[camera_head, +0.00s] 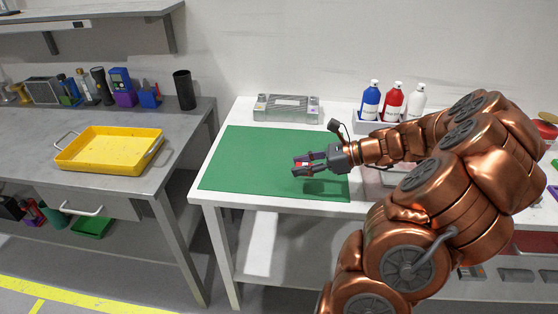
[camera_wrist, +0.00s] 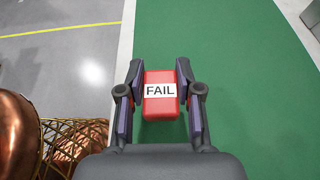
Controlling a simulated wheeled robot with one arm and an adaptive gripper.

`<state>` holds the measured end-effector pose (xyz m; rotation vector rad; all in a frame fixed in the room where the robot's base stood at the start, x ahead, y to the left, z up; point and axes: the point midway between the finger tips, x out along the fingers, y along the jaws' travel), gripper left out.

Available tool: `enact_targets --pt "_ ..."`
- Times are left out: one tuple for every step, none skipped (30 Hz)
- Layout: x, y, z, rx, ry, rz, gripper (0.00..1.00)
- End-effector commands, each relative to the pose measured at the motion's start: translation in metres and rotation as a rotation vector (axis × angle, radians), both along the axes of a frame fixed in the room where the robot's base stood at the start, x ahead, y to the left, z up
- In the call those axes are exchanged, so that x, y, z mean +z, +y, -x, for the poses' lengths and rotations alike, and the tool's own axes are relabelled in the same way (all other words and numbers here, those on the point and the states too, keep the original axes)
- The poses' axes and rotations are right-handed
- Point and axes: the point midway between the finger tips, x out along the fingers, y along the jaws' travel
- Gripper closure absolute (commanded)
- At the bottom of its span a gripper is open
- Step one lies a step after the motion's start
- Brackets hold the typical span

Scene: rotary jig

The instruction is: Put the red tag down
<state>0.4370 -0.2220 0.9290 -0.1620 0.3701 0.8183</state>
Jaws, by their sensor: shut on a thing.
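The red tag (camera_wrist: 160,105) has a white label reading FAIL. It sits between the two fingers of my gripper (camera_wrist: 160,93) in the wrist view. In the head view my gripper (camera_head: 305,165) is shut on the red tag (camera_head: 302,162), over the green mat (camera_head: 240,160) on the white table. A dark shadow lies on the mat below the gripper, so the tag seems held above it. The fingers hide the tag's sides.
A grey device (camera_head: 286,108) stands behind the mat. A rack with blue, red and white bottles (camera_head: 393,102) is at the back right. A yellow tray (camera_head: 108,150) stands on the grey bench to the left. Most of the mat is clear.

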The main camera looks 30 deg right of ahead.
Motion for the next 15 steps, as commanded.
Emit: enact_targets --pt "-0.001 -0.004 0.007 0.004 0.002 0.002 0.95" --pt "-0.001 -0.004 0.009 0.012 0.002 0.001 0.95" --pt "0.0 -0.005 0.012 0.018 0.001 0.001 0.95" --pt "0.001 -0.006 0.014 0.02 0.001 -0.001 0.95" --pt "0.001 -0.006 0.015 0.022 0.0 0.0 0.95" --pt "0.001 -0.007 0.014 0.026 0.001 -0.001 0.95" --pt "0.001 -0.007 0.012 0.027 0.001 0.001 0.95" --pt "0.001 -0.007 0.009 0.028 0.001 0.0 0.95" --pt "0.001 -0.007 0.003 0.03 0.0 0.0 0.95" --pt "0.001 -0.007 -0.002 0.03 0.0 0.0 0.95" --pt "0.001 -0.007 -0.008 0.03 0.0 0.001 0.95" --pt "0.0 -0.007 -0.016 0.031 0.0 0.002 0.95" --pt "0.0 -0.008 -0.023 0.03 0.0 0.003 0.95" --pt "-0.001 -0.008 -0.029 0.032 0.001 0.003 0.95" --pt "-0.003 -0.008 -0.038 0.031 0.001 0.001 0.95"
